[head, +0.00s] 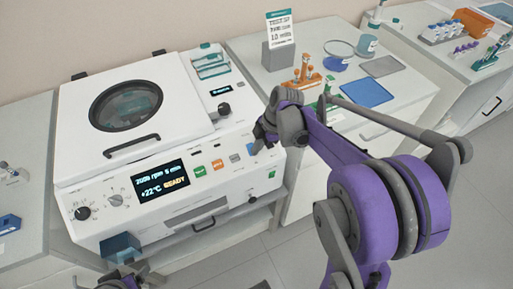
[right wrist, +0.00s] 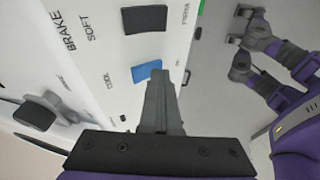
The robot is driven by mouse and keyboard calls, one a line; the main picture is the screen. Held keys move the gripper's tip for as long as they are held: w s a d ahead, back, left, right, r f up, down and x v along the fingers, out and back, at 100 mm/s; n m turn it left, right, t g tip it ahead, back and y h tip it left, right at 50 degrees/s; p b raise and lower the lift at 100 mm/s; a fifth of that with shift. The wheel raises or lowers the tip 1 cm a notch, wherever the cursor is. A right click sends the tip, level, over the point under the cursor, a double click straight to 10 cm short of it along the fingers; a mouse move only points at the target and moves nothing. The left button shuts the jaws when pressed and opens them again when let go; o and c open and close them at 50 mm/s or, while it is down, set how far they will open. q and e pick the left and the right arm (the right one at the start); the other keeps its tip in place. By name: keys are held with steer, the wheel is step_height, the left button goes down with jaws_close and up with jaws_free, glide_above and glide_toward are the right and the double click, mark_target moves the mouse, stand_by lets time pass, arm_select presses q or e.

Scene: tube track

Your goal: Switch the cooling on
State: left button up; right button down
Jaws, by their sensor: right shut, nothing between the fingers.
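The white centrifuge (head: 140,150) stands on the left bench with its lid down. Its display (head: 161,184) reads +22°C and READY. The blue rocker switch (head: 251,148) is at the right of the front panel; in the right wrist view the blue switch (right wrist: 146,71) has the word COOL beside it. My right gripper (head: 258,142) is shut and empty, its tips right by the blue switch; I cannot tell whether they touch it. My left gripper (head: 130,276) is low at the bottom edge, partly cut off; in the right wrist view (right wrist: 238,27) its fingers look apart.
A card (head: 281,27), an orange rack (head: 303,75) and a blue mat (head: 367,93) are on the right bench.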

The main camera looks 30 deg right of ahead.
steer(key=shift+s, duration=0.15)
steer(key=shift+r, duration=0.1)
arm_select(q)
steer(key=shift+w+r+p, duration=0.25)
steer(key=shift+r+p, duration=0.3)
steer(key=shift+r, duration=0.1)
arm_select(e)
steer(key=shift+r, duration=0.65)
